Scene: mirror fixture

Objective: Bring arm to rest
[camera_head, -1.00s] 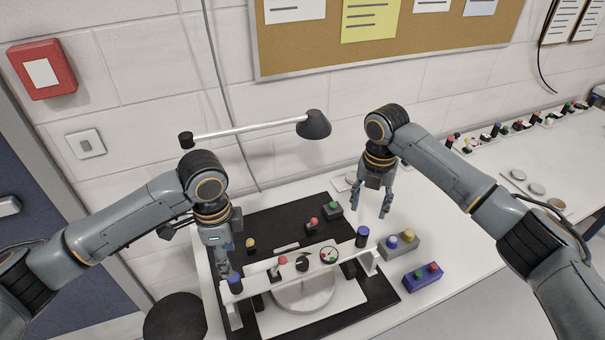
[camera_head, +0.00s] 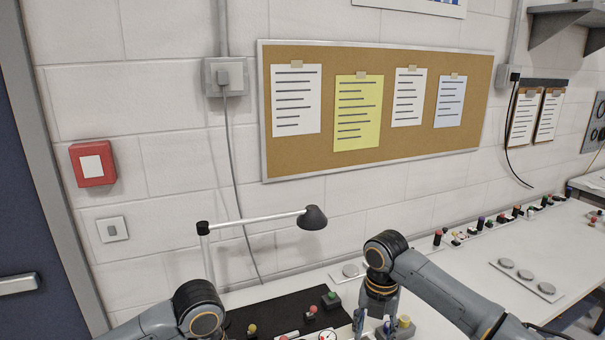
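My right gripper (camera_head: 376,318) hangs pointing down over the white table at the bottom of the view. Its fingers are spread apart with nothing seen between them, and their lower ends are close to the bottom edge. Of my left arm only the dark joint and part of the grey link show at the bottom left. My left gripper is below the picture and hidden. A grey box with a yellow button (camera_head: 404,326) is just right of the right gripper.
A black mat (camera_head: 262,312) with small buttons lies between the arms. A lamp (camera_head: 313,218) reaches over the table's back. A cork board (camera_head: 400,160) hangs on the wall. Several coloured buttons (camera_head: 480,224) line the back right. The table's right part (camera_head: 470,272) has free room.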

